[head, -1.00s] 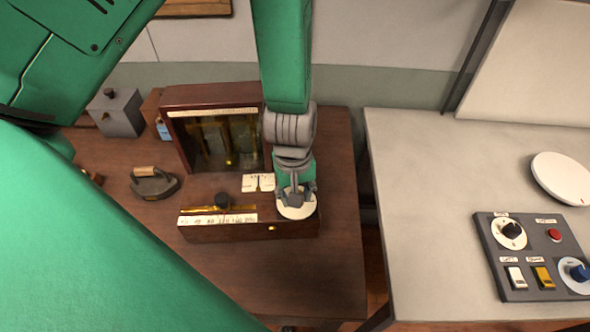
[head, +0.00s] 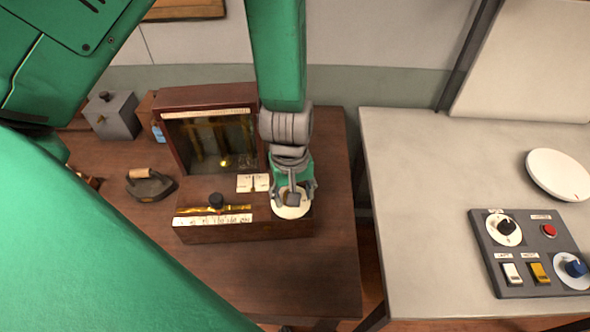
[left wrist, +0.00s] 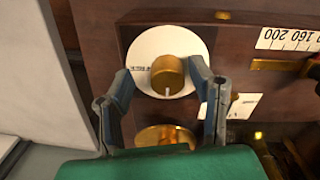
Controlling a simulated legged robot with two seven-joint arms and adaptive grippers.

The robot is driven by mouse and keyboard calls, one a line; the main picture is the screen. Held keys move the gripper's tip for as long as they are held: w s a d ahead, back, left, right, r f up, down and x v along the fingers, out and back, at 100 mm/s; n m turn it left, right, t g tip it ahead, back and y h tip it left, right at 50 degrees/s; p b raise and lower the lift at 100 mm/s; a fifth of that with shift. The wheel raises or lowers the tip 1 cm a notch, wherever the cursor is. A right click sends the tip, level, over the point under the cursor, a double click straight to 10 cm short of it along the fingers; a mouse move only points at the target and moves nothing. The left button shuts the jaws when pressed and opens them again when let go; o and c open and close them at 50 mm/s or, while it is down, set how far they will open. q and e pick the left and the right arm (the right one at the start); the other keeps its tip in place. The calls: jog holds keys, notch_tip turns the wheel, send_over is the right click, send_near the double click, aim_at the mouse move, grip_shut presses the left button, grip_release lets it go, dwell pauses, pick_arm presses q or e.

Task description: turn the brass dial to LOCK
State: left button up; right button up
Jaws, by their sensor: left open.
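The brass dial (left wrist: 168,74) is a round knob on a white disc (left wrist: 190,45) with small lettering too small to read, on the wooden radio-like box (head: 240,232). A pale pointer line on the dial points toward the bottom of the left wrist view. My left gripper (head: 291,197) is over the disc in the head view, which hides most of the dial. In the left wrist view my left gripper (left wrist: 165,82) is open, one finger on each side of the dial, with gaps visible. My right gripper is not in view.
The box also carries a slider with a black knob (head: 216,201) and a number scale (head: 212,221). A flat iron (head: 150,185) and grey box (head: 112,116) stand left. A control panel (head: 515,287) and white disc (head: 559,174) lie on the right-hand table.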

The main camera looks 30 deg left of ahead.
pick_arm(q)
notch_tip(320, 180, up, 12)
jog(key=shift+f, duration=0.25)
jog(key=shift+s+a+f, duration=0.1)
jog(key=shift+a, duration=0.25)
